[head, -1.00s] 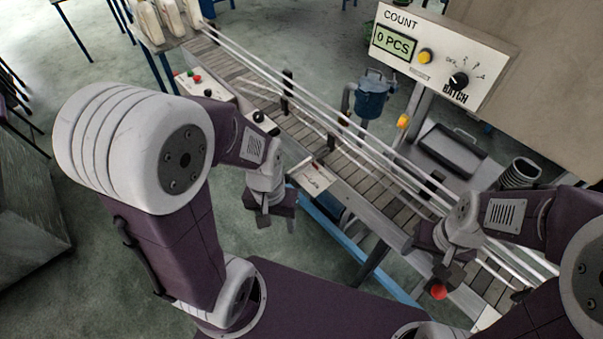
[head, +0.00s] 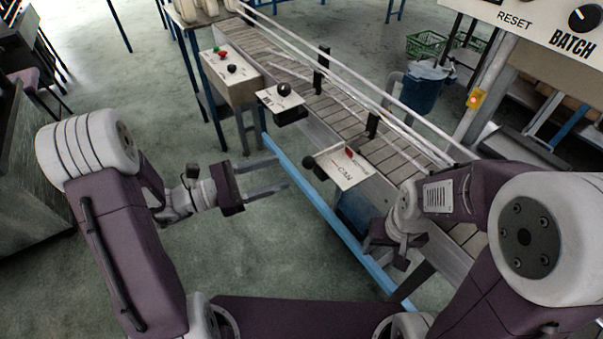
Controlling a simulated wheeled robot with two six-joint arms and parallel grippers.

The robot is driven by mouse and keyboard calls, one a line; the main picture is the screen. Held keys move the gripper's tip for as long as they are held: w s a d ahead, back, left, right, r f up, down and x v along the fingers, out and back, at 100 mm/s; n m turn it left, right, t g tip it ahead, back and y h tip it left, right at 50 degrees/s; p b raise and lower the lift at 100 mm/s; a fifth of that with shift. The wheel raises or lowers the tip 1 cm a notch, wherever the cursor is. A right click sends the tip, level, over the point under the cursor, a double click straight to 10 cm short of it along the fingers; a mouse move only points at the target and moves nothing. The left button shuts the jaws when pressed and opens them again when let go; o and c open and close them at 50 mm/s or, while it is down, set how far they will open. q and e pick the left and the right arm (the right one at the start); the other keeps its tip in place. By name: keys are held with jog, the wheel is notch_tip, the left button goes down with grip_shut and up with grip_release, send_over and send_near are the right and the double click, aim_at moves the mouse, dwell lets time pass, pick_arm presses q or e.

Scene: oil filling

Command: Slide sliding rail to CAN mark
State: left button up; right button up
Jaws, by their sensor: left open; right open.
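The sliding rail (head: 397,122) is a pale guide bar along the conveyor, held by black posts. A white plate (head: 338,177) with CAN lettering sticks out from the conveyor's near side. A small red pointer lies at its upper edge, by other lettering too small to read. A black knob (head: 308,162) is at the plate's left edge. My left gripper (head: 281,174) is open and empty, its two fingers pointing right towards this knob, with a gap between. My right gripper (head: 385,254) is open beside the conveyor, below the plate; its fingers are partly hidden.
A second plate with a black ball knob (head: 284,90) and a button box (head: 230,75) stand farther up the conveyor (head: 345,118). A blue beam (head: 322,218) runs along its near side.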

aim_at(309, 162)
pick_arm(q)
jog(key=x, duration=0.9)
jog(key=shift+w, duration=0.1)
grip_shut()
dwell(1.1)
